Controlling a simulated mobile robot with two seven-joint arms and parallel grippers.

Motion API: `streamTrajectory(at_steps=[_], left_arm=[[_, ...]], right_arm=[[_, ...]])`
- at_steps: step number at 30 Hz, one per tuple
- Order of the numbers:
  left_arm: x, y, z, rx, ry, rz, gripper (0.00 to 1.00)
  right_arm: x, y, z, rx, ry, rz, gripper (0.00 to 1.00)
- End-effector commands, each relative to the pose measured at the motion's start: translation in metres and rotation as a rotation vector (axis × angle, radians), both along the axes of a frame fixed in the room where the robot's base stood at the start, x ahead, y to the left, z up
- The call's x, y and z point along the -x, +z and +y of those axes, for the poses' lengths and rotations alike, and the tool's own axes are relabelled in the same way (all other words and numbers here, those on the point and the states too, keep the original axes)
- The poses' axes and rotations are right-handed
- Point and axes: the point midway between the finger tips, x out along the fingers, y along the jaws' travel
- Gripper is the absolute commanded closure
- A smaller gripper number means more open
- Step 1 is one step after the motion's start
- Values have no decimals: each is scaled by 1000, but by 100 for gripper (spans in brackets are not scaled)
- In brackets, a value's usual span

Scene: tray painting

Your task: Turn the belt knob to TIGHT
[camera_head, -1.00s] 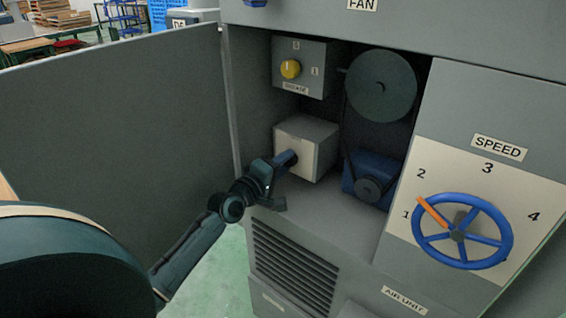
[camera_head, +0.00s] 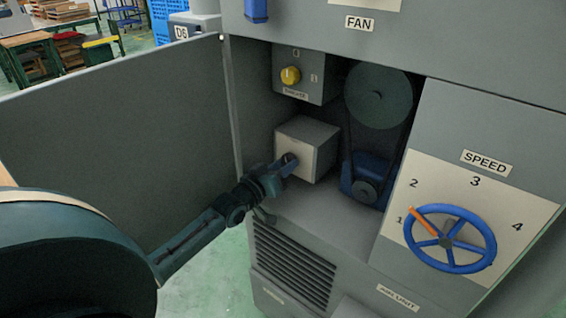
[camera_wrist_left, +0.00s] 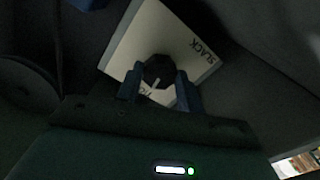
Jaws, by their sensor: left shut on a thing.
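The belt knob (camera_wrist_left: 158,69) is a dark round knob on a pale plate (camera_wrist_left: 143,37), seen in the left wrist view. The plate reads SLACK (camera_wrist_left: 204,52) on one side. A second label near the fingers is partly hidden and I cannot read it whole. A light pointer mark on the knob points towards that second label. My left gripper (camera_wrist_left: 157,80) is shut on the knob, one blue finger on each side. In the head view my left gripper (camera_head: 288,165) reaches the front of the grey box (camera_head: 312,139) and mostly hides the knob.
The open cabinet door (camera_head: 110,120) stands left of my arm. Above the box is a yellow knob (camera_head: 290,75). A belt pulley (camera_head: 378,95) and blue motor (camera_head: 360,178) are to the right. A blue speed wheel (camera_head: 450,268) is on the right panel.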

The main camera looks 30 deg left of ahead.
Motion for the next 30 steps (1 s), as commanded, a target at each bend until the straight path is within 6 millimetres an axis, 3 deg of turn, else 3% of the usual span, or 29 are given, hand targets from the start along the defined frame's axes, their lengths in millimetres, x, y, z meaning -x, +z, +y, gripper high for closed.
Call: streamTrajectory(at_steps=[12, 27, 28, 30], left_arm=[[0, 0, 0, -159, 0, -12, 86], [0, -1, 0, -173, 0, -13, 86], [0, -1, 0, -173, 0, -13, 61], [0, -1, 0, -173, 0, -13, 55]], right_arm=[[-5, 1, 2, 3, 5, 18, 64], [-3, -1, 2, 4, 6, 23, 64], [-3, -1, 2, 4, 6, 23, 64], [-3, -1, 2, 4, 6, 23, 64]])
